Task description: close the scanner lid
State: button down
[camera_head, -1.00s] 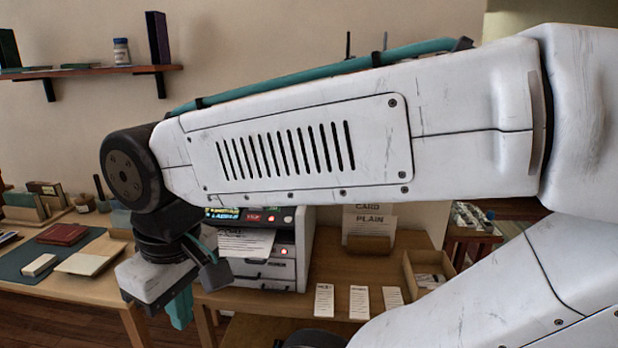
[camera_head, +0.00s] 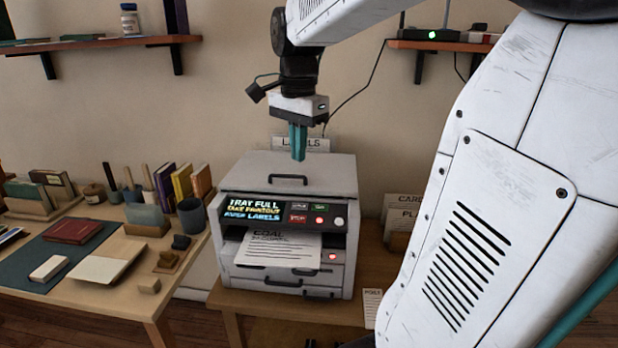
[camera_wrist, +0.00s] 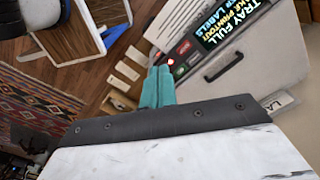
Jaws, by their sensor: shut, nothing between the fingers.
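The scanner is a grey-white boxy machine (camera_head: 338,270) on a wooden stand. Its lid (camera_head: 255,170) lies flat across the top, with a dark handle (camera_head: 288,179) at the front; I see no gap under it. In the wrist view the lid (camera_wrist: 275,65) and handle (camera_wrist: 223,67) are at right. My gripper (camera_head: 299,158) has its teal fingers shut and empty, pointing down over the lid's rear part; I cannot tell whether they touch it. The fingers (camera_wrist: 158,75) also show in the wrist view.
The scanner's panel (camera_head: 256,210) reads "TRAY FULL". A printed sheet (camera_head: 278,248) sticks out below it. A desk with books and a cup (camera_head: 191,216) stands at left. A label card (camera_head: 315,144) is behind the scanner. A shelf (camera_head: 440,46) is at upper right.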

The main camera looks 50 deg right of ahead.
jog(key=w+d+m, duration=0.4)
jog(key=d+m, duration=0.7)
jog(key=d, duration=0.5)
send_near(332, 191)
jog(key=shift+g+y, duration=0.3)
jog(key=f, duration=0.6)
jog(key=shift+w+d+f, duration=0.1)
jog(key=shift+w+d, duration=0.1)
jog(key=shift+w, duration=0.1)
jog(key=shift+f, duration=0.1)
jog(key=shift+s+a+f, duration=0.15)
jog(key=shift+f, duration=0.4)
jog(key=shift+s+a+f, duration=0.1)
jog(key=shift+s+f, duration=0.1)
jog(key=shift+f, duration=0.4)
jog(key=shift+w+r, duration=0.1)
jog(key=shift+r, duration=0.35)
notch_tip(332, 191, up, 15)
jog(key=shift+w+d+f, duration=0.15)
jog(key=shift+d+f, duration=0.05)
